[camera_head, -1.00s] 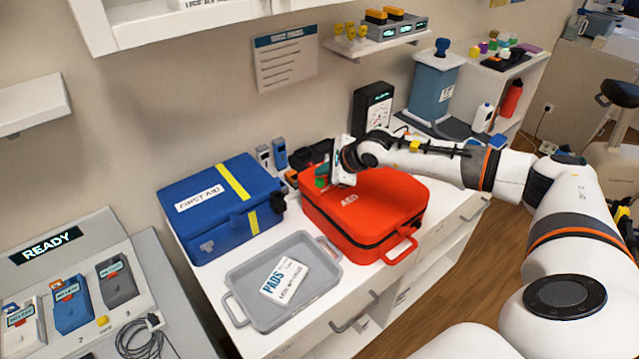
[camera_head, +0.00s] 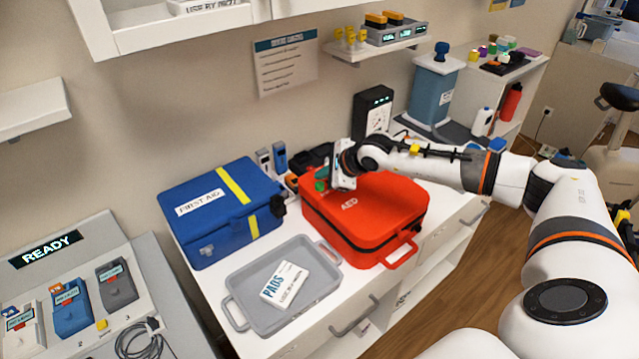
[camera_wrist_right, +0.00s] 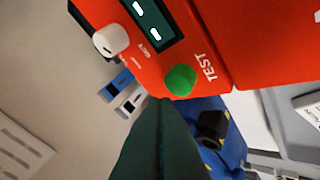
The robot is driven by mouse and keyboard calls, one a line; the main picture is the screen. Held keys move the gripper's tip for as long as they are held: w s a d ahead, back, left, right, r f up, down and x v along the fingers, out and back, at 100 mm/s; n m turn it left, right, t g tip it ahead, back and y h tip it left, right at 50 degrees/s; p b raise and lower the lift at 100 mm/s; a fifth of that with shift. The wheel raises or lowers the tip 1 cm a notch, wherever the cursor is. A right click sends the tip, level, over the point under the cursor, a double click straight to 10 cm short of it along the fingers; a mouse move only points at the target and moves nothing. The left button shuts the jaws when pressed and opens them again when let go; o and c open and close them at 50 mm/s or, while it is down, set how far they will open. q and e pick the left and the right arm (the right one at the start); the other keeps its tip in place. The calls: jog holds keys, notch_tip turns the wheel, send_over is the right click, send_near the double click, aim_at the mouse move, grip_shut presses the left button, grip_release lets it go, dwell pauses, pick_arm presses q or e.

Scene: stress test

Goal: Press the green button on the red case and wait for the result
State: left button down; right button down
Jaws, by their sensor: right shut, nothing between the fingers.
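The red case (camera_head: 372,215), marked AED, lies on the white counter in the head view. The right wrist view shows its red panel (camera_wrist_right: 215,25) with the green button (camera_wrist_right: 180,80) beside the word TEST, a white knob (camera_wrist_right: 111,39) and a dark display (camera_wrist_right: 153,22). My right gripper (camera_head: 322,186) is at the back left of the case. In the wrist view its dark green fingers (camera_wrist_right: 165,105) are shut and empty, their tips just below the green button; I cannot tell whether they touch it. The display text is not readable. My left gripper is not in view.
A blue first-aid bag (camera_head: 205,236) stands left of the case. A grey tray (camera_head: 240,284) with a PADS packet (camera_head: 287,284) lies in front. A dark device (camera_head: 372,112) stands behind. A panel reading READY (camera_head: 47,249) is at the lower left.

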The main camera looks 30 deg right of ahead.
aim_at(323, 192)
dwell(0.8)
jog(key=shift+f+b, duration=0.45)
jog(key=shift+b, duration=0.25)
jog(key=shift+f+b, duration=0.5)
jog(key=shift+b, duration=0.1)
dwell(0.5)
dwell(0.3)
jog(key=shift+r+p, duration=0.3)
jog(key=shift+r, duration=0.65)
notch_tip(323, 192, up, 5)
jog(key=shift+p, duration=1.05)
jog(key=shift+a, duration=0.1)
